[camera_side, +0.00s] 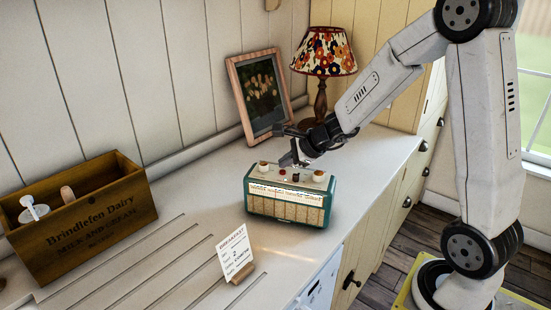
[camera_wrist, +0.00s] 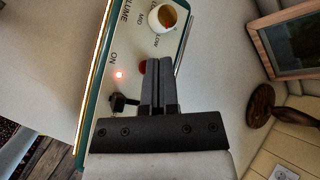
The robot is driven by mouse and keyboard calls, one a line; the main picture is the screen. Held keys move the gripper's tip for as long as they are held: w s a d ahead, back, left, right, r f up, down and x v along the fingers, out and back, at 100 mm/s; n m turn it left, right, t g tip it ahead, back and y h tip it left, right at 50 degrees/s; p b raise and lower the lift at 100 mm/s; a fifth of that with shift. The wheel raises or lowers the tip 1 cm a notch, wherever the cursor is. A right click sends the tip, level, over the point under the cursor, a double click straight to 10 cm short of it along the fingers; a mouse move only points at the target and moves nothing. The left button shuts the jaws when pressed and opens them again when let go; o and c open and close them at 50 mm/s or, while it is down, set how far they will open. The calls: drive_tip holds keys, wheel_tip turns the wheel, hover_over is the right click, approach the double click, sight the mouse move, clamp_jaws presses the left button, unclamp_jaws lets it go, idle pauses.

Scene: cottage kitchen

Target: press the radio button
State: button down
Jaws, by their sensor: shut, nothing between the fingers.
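The radio (camera_side: 286,208) is a teal box with a cream front and a pale top, standing on the counter. In the wrist view its top panel (camera_wrist: 136,38) carries a white knob (camera_wrist: 168,17), a small black switch (camera_wrist: 122,104) and a glowing red light (camera_wrist: 119,75) beside the word ON. A red button (camera_wrist: 143,67) shows at the edge of my fingers, partly hidden by them. My gripper (camera_side: 291,160) is shut and empty, its fingertips (camera_wrist: 158,64) over the radio's top, close to the button. I cannot tell whether they touch it.
A framed picture (camera_side: 258,93) and a flowered lamp (camera_side: 323,52) stand behind the radio. A wooden dairy crate (camera_side: 90,222) is at the left and a breakfast card (camera_side: 233,252) stands in front. The counter between crate and radio is clear.

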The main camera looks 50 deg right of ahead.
drive_tip(key=shift+r, duration=0.15)
drive_tip(key=shift+r, duration=2.9)
drive_tip(key=shift+s+a+f+n, duration=0.3)
drive_tip(key=shift+a+f+n, duration=0.05)
drive_tip(key=shift+a+n, duration=0.15)
drive_tip(key=s+a+f+n+g, duration=0.2)
drive_tip(key=s+n, duration=0.3)
drive_tip(key=n, duration=0.3)
drive_tip(key=s+a+f+n+g+h, duration=0.1)
drive_tip(key=s+a+f+n+g, duration=0.1)
drive_tip(key=s+a+f+n, duration=0.2)
drive_tip(key=s+a+f+n+g, duration=0.2)
drive_tip(key=s+n, duration=0.4)
drive_tip(key=n, duration=0.5)
drive_tip(key=shift+s+a+f+n+h, duration=0.2)
drive_tip(key=shift+a+f+n+h, duration=0.25)
drive_tip(key=shift+f, duration=0.55)
drive_tip(key=shift+a, duration=0.1)
